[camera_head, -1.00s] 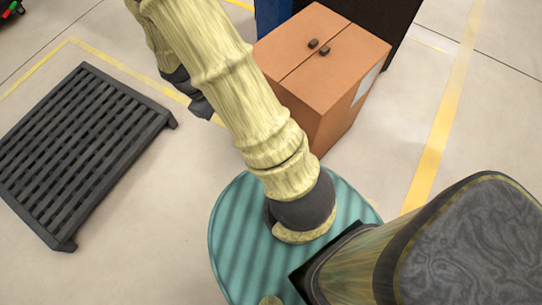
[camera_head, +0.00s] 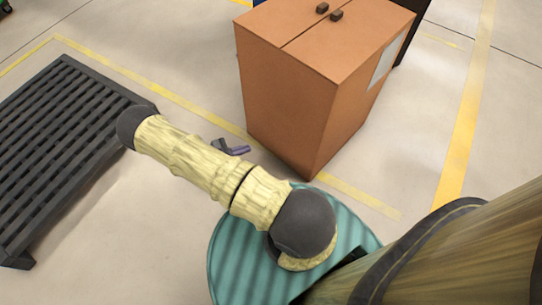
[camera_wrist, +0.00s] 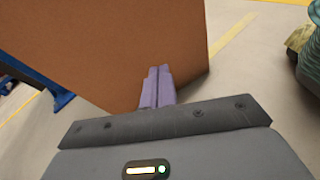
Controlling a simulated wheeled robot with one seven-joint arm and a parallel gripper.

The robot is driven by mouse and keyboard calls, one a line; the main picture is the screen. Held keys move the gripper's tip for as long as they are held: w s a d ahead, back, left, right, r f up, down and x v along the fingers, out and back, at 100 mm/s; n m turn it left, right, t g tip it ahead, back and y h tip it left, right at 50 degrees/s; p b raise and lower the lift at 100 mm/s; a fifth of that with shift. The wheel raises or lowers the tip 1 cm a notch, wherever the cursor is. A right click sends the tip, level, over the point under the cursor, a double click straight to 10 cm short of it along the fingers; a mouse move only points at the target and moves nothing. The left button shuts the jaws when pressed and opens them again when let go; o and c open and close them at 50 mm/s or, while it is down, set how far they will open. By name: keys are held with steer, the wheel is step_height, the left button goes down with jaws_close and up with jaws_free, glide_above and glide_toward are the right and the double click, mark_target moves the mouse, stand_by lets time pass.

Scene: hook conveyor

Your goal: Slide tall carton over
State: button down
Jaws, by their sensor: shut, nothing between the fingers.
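The tall carton (camera_head: 295,85) is an orange-brown upright box with two small dark blocks on its top and a pale label on its right side. It stands on the floor at upper centre in the head view. In the wrist view its brown face (camera_wrist: 110,45) fills the upper left. My gripper (camera_head: 238,149) is low, by the carton's lower left edge in the head view. Its purple fingers (camera_wrist: 158,85) are shut together and empty, overlapping the carton's lower face in the wrist view. I cannot tell whether they touch it.
A dark slatted pallet (camera_head: 62,145) lies on the floor at left. Yellow floor lines (camera_head: 470,120) run beside and in front of the carton. A dark object (camera_head: 412,35) stands behind the carton. Blue framework (camera_wrist: 58,97) shows at left in the wrist view. Floor to the carton's right is clear.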

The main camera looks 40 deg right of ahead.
mark_target(275, 143)
step_height(275, 143, down, 18)
steer(key=d+n+t+h+b, duration=0.1)
steer(key=n+t+h+b, duration=0.2)
steer(key=n+t+b, duration=0.2)
steer(key=b, duration=0.3)
steer(key=shift+w+r+n+t, duration=0.15)
steer(key=shift+w+n+t, duration=0.2)
steer(key=shift+n+t, duration=0.05)
steer(key=b+x, duration=0.3)
steer(key=x, duration=0.3)
steer(key=b+x, duration=0.3)
steer(key=x, duration=0.3)
steer(key=shift+d+f+b, duration=0.2)
steer(key=shift+d+b, duration=0.2)
steer(key=shift+d, duration=0.05)
steer(key=shift+d+r, duration=0.2)
steer(key=shift+d, duration=0.5)
steer(key=shift+w+a, duration=0.1)
steer(key=shift+w, duration=0.1)
